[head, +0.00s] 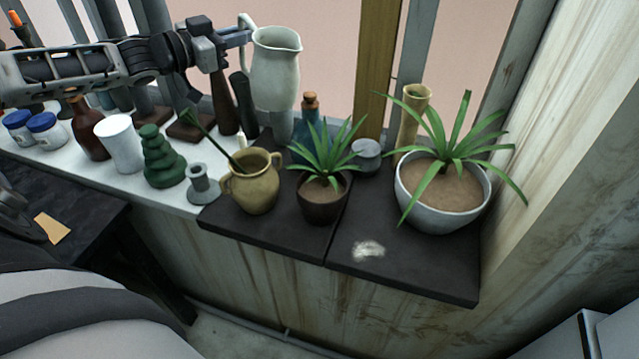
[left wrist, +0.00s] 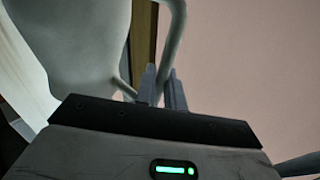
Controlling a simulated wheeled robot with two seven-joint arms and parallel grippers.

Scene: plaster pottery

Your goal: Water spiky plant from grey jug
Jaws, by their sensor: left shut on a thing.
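The pale grey jug (head: 274,75) is upright, its spout toward the right, in front of the window at the back of the sill. My left gripper (head: 243,33) is shut on its handle from the left. The left wrist view shows the jug's body (left wrist: 80,45) close up, with the gripper fingers (left wrist: 163,92) at the handle. A small spiky plant (head: 325,158) grows in a dark brown pot, below and right of the jug. A larger long-leaved plant (head: 450,155) stands in a white pot (head: 445,210) farther right. My right gripper is not in view.
A tan two-handled pot (head: 253,188) stands left of the small plant. A blue corked bottle (head: 307,120), a grey lidded jar (head: 366,155) and a tan vase (head: 413,110) stand behind. A green stacked piece (head: 160,155) and white cup (head: 119,143) are left. The dark slab's front (head: 400,265) is mostly clear.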

